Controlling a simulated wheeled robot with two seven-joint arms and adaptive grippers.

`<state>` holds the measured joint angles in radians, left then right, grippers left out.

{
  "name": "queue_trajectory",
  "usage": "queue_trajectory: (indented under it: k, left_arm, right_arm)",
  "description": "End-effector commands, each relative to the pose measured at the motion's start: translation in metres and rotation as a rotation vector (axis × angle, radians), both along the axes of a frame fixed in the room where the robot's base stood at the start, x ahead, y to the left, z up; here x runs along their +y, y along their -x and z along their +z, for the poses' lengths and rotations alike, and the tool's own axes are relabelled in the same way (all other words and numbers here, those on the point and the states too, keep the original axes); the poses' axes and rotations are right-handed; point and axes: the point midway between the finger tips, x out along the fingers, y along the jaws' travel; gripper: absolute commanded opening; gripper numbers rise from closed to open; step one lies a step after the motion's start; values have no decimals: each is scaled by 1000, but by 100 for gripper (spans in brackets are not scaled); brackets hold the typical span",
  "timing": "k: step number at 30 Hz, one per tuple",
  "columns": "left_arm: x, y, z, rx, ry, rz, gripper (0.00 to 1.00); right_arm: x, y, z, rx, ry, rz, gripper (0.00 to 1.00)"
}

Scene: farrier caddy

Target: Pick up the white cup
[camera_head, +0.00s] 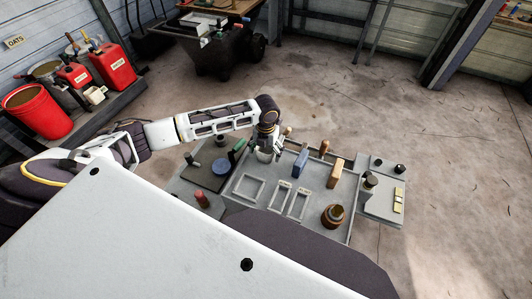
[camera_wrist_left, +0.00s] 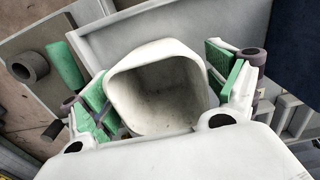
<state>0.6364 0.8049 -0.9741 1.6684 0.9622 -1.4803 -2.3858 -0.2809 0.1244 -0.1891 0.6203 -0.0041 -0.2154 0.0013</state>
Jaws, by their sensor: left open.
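The white cup (camera_head: 264,156) stands at the far side of the grey caddy tray (camera_head: 238,197), partly hidden by my left gripper. In the left wrist view the white cup (camera_wrist_left: 158,92) fills the middle, with its wide mouth facing the camera and its inside looking empty. My left gripper (camera_head: 270,149) is at the cup. Its green-padded fingers are open, one on each side of the cup. Whether the pads touch the cup I cannot tell. My right gripper is not in view.
A blue block (camera_head: 300,163) and a tan block (camera_head: 335,173) stand right of the cup. A blue round piece (camera_head: 221,166) and a green handle (camera_head: 238,147) are to its left. A brown pot (camera_head: 333,215) is at the tray's near right.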

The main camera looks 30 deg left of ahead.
Motion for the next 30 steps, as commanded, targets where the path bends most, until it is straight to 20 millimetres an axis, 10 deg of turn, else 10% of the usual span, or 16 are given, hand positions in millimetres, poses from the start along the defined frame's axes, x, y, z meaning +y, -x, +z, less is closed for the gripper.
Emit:
queue_trajectory:
  k: [14, 30]
  left_arm:
    - [0, 0, 0, 0, 0, 0, 37]
    - [0, -1, 6, -2, 0, 1, 36]
  right_arm:
    - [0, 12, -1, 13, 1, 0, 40]
    - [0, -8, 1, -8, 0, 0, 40]
